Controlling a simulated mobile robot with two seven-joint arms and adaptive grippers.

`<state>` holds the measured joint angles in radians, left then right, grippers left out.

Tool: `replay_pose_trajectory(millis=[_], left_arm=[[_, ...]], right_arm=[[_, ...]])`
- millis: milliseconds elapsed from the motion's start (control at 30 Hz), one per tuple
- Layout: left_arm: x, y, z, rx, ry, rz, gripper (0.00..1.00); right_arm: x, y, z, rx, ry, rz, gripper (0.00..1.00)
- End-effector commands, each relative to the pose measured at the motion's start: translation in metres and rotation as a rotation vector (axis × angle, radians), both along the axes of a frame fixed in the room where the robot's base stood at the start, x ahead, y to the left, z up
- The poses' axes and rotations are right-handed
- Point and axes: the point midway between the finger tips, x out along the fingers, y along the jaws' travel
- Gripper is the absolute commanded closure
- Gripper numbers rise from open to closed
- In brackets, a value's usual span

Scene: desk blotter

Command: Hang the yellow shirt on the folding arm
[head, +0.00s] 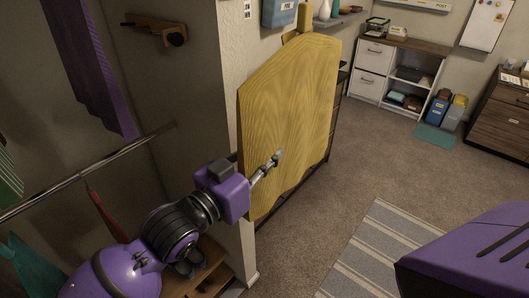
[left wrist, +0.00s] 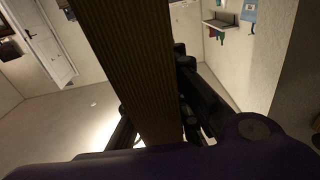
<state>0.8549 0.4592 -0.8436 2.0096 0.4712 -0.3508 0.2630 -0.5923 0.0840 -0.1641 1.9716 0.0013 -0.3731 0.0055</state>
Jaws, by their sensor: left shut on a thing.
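The yellow shirt (head: 292,105) is a broad, flat, wood-grained yellow shape in the head view. It hangs upright beside the wall corner, with a narrow neck part at its top. My left gripper (head: 276,158) reaches in from the lower left and its fingers lie against the shirt's face. In the left wrist view, my left gripper (left wrist: 158,128) is shut on a ribbed brownish-yellow strip of the shirt (left wrist: 140,65). A wooden wall bracket with a dark knob (head: 157,28), which looks like the folding arm, is at the upper left, apart from the shirt. My right gripper is not in view.
A metal rail (head: 95,168) with hanging clothes crosses the left side. A wall corner (head: 222,100) stands between the bracket and the shirt. A blue box (head: 279,13) is on the wall above the shirt. Open carpet and a striped rug (head: 375,245) lie to the right.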

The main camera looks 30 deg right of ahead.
Motion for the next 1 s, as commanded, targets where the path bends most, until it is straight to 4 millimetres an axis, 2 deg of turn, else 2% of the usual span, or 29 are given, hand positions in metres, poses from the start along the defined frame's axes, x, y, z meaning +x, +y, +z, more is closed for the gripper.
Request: replay_pose_trajectory(millis=[400,433,567,867,1000], left_arm=[[0.0,0.0,-0.002,-0.002,-0.003,-0.001,1.0],[0.0,0.0,-0.002,-0.002,-0.003,-0.001,0.81],[0.0,0.0,-0.002,-0.001,-0.003,0.0,0.64],[0.0,0.001,-0.004,0.002,0.001,0.001,0.63],[-0.003,0.011,-0.005,0.003,0.0,0.002,0.63]], right_arm=[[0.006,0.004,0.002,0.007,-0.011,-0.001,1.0],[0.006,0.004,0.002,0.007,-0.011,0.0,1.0],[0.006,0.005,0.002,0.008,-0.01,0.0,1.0],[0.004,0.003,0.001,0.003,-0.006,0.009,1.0],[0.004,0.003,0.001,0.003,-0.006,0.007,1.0]])
